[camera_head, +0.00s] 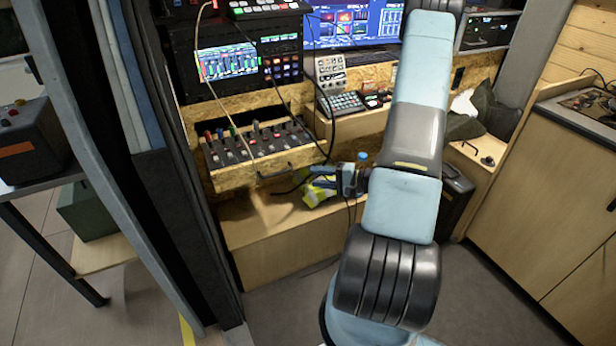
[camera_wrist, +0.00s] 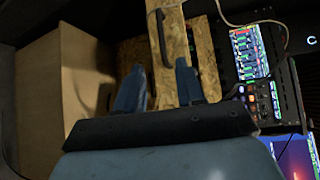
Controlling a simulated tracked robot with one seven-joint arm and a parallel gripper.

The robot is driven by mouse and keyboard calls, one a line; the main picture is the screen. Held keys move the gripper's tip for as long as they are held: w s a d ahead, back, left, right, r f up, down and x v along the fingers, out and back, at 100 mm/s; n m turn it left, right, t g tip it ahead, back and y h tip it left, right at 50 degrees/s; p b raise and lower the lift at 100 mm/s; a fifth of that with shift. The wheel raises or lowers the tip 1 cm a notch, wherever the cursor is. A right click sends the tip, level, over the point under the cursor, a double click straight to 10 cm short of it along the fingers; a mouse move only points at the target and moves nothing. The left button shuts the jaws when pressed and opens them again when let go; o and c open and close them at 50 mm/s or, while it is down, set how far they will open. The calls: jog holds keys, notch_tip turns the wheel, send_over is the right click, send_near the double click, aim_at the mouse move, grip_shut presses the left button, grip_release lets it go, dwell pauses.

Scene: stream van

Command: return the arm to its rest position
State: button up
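My arm reaches up and forward in the head view, with pale blue and dark grey links across the middle of the picture. My gripper (camera_head: 322,177) is on the left side of the arm, in front of the wooden console and below its right-hand desk part. In the wrist view my gripper (camera_wrist: 159,78) shows two blue fingers standing apart with nothing between them. It is open and empty. A wooden drawer (camera_wrist: 164,45) with a dark handle lies beyond the fingertips in the wrist view. Part of the console is hidden behind my arm.
The drawer (camera_head: 262,168) with a fader panel sticks out left of my gripper. A yellow-green item (camera_head: 318,194) lies on the low ledge (camera_head: 262,238) behind my gripper. Monitors (camera_head: 350,25) stand above. A wooden cabinet (camera_head: 545,190) is at right. Floor is clear around my base.

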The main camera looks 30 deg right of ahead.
jog(key=shift+s+d, duration=0.3)
jog(key=shift+r, duration=0.1)
jog(key=s+a+r+n+g, duration=0.2)
jog(key=a+r+n+g, duration=0.15)
jog(key=r, duration=0.35)
jog(key=s+a+r+n+g+h, duration=0.1)
jog(key=s+a+r+n+g, duration=0.1)
jog(key=s+a+r+g, duration=0.25)
jog(key=a+r+n+g, duration=0.3)
jog(key=a+r, duration=0.2)
jog(key=r, duration=0.3)
jog(key=s+r+n+t+h, duration=0.1)
jog(key=s+r+t+h, duration=0.1)
jog(key=s+r+h, duration=0.3)
jog(key=s+r+n+t+h, duration=0.1)
jog(key=s+r+t+h, duration=0.2)
jog(key=s+r+h, duration=0.2)
jog(key=s+r, duration=0.3)
jog(key=r, duration=0.4)
jog(key=shift+a+r+h, duration=0.3)
jog(key=shift+r, duration=0.05)
